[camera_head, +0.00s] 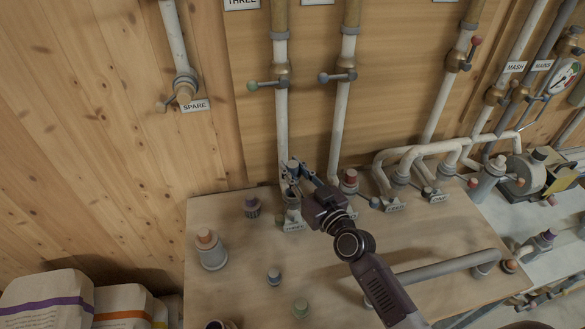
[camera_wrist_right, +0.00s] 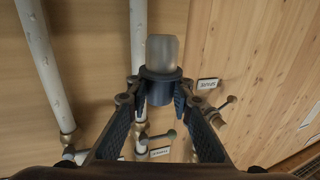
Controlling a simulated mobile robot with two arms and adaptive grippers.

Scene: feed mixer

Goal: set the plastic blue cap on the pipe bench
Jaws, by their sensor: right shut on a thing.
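My right gripper (camera_head: 297,181) is above the back part of the pipe bench (camera_head: 228,270), in front of the lower end of pipe three. In the right wrist view my right gripper (camera_wrist_right: 160,92) is shut on a dark blue cap (camera_wrist_right: 160,88) with a frosted grey top; its fingertips clasp it on both sides. In the head view the held cap is small and mostly hidden by the fingers. Another small piece with a blue-grey top (camera_head: 273,277) stands on the front of the bench, apart from the gripper. My left gripper is not in view.
A purple-topped piece (camera_head: 252,206), an orange-topped piece (camera_head: 211,250) and a green-topped piece (camera_head: 301,308) stand on the bench. A red-topped fitting (camera_head: 349,182) is close right of my gripper. Bent white pipes (camera_head: 430,149) are further right. Bare bench lies at front left.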

